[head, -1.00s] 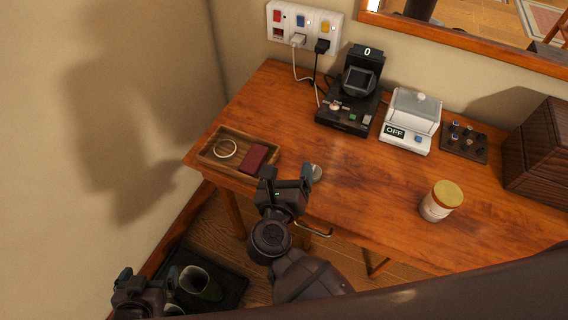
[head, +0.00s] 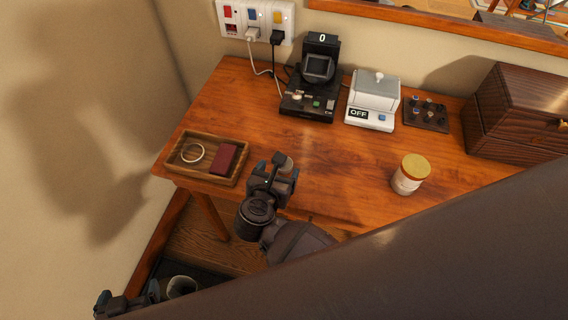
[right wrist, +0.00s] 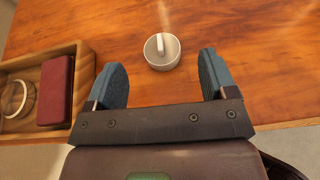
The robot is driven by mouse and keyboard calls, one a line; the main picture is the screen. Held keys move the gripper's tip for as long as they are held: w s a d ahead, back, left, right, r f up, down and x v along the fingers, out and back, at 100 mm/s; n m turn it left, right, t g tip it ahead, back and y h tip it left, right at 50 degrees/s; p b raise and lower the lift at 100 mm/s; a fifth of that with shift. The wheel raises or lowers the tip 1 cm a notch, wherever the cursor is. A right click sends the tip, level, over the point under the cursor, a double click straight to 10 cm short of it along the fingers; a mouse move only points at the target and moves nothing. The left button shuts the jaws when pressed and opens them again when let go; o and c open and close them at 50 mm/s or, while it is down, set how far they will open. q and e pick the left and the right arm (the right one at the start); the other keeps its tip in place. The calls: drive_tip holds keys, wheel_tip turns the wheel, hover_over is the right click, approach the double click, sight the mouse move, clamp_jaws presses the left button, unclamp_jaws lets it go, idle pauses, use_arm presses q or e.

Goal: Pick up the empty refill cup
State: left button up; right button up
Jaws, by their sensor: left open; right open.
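A small pale round cup (right wrist: 162,54) stands on the wooden desk, seen in the right wrist view; a light upright bar shows at its inner side. My right gripper (head: 277,166) is open above the desk's front edge. In the right wrist view its two blue fingers (right wrist: 160,76) are spread, with the cup just beyond and between their tips, apart from both. In the head view the cup is largely hidden by the gripper. My left gripper (head: 128,300) is low at the bottom left, open, off the desk and far from the cup.
A wooden tray (head: 176,162) with a ring and a dark red booklet lies left of my right gripper. A gold-lidded jar (head: 410,174) stands to the right. A black device (head: 316,75), a white scale (head: 372,101) and a wooden box (head: 520,110) line the back.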

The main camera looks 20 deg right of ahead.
drive_tip(key=x, duration=0.5)
drive_tip(key=shift+c, duration=0.2)
drive_tip(key=c, duration=0.9)
